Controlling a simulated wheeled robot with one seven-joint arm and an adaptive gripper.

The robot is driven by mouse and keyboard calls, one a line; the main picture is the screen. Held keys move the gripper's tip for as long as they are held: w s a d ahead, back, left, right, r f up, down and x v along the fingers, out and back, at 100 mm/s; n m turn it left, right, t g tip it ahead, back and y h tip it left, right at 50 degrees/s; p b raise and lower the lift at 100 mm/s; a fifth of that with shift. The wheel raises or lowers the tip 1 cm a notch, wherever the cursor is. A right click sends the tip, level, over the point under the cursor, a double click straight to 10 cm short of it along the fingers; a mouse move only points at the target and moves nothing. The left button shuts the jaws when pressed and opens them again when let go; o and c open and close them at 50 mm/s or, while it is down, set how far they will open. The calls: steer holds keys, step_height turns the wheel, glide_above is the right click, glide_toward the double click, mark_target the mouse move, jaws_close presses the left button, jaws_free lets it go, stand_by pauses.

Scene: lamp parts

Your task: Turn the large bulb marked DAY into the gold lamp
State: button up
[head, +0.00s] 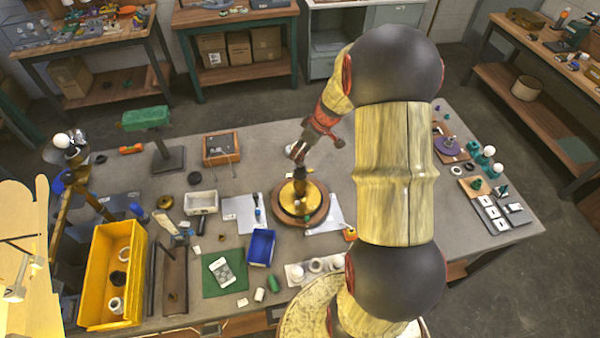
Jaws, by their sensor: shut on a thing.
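The gold lamp (291,207) has a round, shiny gold base on a round wooden board, near the middle of the table. My gripper (298,178) points down right over the lamp. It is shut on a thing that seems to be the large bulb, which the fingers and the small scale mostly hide. I cannot tell whether this thing touches the lamp's socket. No DAY marking can be read. Other white bulbs (489,151) stand at the table's right side.
A yellow bin (93,279) stands at the front left and a blue bin (261,248) left of my arm. A green-shaded lamp (146,118) stands at the back left. White trays and papers lie around the gold lamp. My arm hides part of the table to the right.

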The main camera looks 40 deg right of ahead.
steer(key=shift+f, duration=0.1)
stand_by(0.4)
steer(key=shift+f+b, duration=1.2)
steer(key=shift+b, duration=0.3)
steer(key=shift+f+b, duration=0.55)
steer(key=shift+b, duration=0.7)
stand_by(1.3)
steer(key=o, duration=0.4)
steer(key=c, duration=0.4)
steer(key=shift+s+f+b, duration=0.15)
steer(key=shift+f+b, duration=0.15)
steer(key=shift+b, duration=0.25)
stand_by(0.6)
